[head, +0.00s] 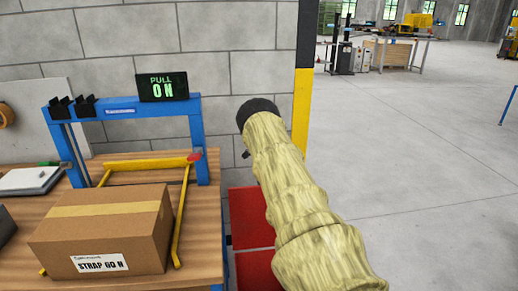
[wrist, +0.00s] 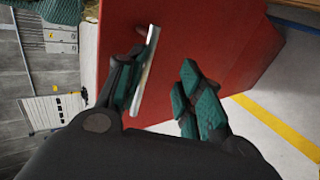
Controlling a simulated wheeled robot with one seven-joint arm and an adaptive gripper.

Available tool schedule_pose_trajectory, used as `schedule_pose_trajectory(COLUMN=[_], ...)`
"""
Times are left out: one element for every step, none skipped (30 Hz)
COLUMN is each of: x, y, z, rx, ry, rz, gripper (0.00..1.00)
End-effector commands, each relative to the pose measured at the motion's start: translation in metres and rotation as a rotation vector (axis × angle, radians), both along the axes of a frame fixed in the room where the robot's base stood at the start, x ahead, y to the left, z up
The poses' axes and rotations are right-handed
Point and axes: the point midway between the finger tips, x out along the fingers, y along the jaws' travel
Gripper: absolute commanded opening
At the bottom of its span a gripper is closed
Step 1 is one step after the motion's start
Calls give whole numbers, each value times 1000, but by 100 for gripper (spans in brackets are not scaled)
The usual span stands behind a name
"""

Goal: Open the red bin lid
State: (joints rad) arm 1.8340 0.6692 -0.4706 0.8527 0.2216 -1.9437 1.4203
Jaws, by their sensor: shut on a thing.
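The red bin (head: 250,218) stands on the floor right of the workbench in the head view, partly hidden behind my arm. In the wrist view its red face (wrist: 225,55) fills the middle. A silver bar handle (wrist: 147,72) stands out from that red surface. My gripper (wrist: 163,95) has the handle between its fingers, with the bar lying along the left finger, and is shut on it. Some gap shows by the right finger. The gripper is hidden in the head view. I cannot tell whether the lid is raised.
The wooden workbench (head: 205,262) on the left holds a cardboard box (head: 105,232) and a blue frame (head: 125,108) with a yellow bar (head: 150,163). A block wall (head: 235,50) and yellow-black post (head: 302,90) stand behind. The floor (head: 430,170) to the right is open.

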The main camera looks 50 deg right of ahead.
Motion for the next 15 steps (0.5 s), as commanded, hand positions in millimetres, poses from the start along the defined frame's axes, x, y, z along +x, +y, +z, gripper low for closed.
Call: schedule_pose_trajectory(x=[-5,-4,-4,-3,-2,-2,-1,-1,0,1,1,1,2,2,2], y=[-1,-1,0,0,1,1,2,2,3,3,3,4,4,4,5], z=[-14,-14,-14,-13,-13,-13,-13,-13,-13,-13,-13,-13,-13,-13,-13], rx=[0,1,3,3,4,3,4,4,5,4,5,4,4,5,6], ry=[6,9,10,11,12,12,12,12,13,13,12,13,13,12,13], rz=[-2,-1,1,2,3,4,6,6,7,8,8,9,9,10,10], gripper=[0,0,0,0,0,0,0,0,0,0,0,0,0,0,32])
